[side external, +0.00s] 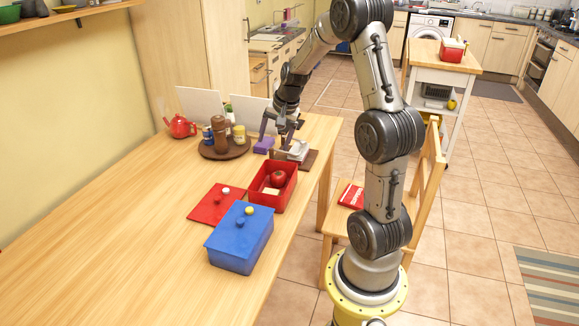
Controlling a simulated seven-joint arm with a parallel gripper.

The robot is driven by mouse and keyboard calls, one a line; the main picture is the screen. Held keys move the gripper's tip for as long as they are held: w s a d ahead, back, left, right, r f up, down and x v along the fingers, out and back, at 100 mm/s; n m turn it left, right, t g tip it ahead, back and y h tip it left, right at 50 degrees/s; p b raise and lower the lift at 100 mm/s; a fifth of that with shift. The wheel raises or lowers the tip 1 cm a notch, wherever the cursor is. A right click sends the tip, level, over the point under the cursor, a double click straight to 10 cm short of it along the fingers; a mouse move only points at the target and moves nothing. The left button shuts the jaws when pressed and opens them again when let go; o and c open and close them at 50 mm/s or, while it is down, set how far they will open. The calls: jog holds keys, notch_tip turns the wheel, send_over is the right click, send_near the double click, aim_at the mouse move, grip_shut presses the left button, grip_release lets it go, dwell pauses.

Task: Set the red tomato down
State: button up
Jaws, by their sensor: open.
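The red tomato (278,177) sits inside the open red box (264,205) on the wooden table, towards the box's far end. A pale piece lies beside it in the box. My gripper (276,141) is open, beyond the far end of the red box and apart from the tomato. I see nothing held between its fingers. The fingertips are small in this view, and their height above the table is hard to tell.
A purple block (263,146) and a white object (298,150) on a brown board are close to my gripper. A red lid (208,208) and a closed blue box (232,254) stand nearer. A round tray (224,155) holds jars. The table's left front is clear.

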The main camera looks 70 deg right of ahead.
jog(key=a+r+n, duration=0.5)
jog(key=a+r, duration=0.2)
jog(key=a, duration=0.5)
jog(key=s+a+r+n+t+y, duration=0.1)
jog(key=s+a+n, duration=0.4)
jog(key=s+a, duration=0.2)
jog(key=s+a+r+n, duration=0.2)
jog(key=s+a+n, duration=0.4)
jog(key=a, duration=0.5)
jog(key=shift+s+a+r+n+t+y, duration=0.2)
jog(key=shift+s+r+n+t+y, duration=0.15)
jog(key=shift+s, duration=0.9)
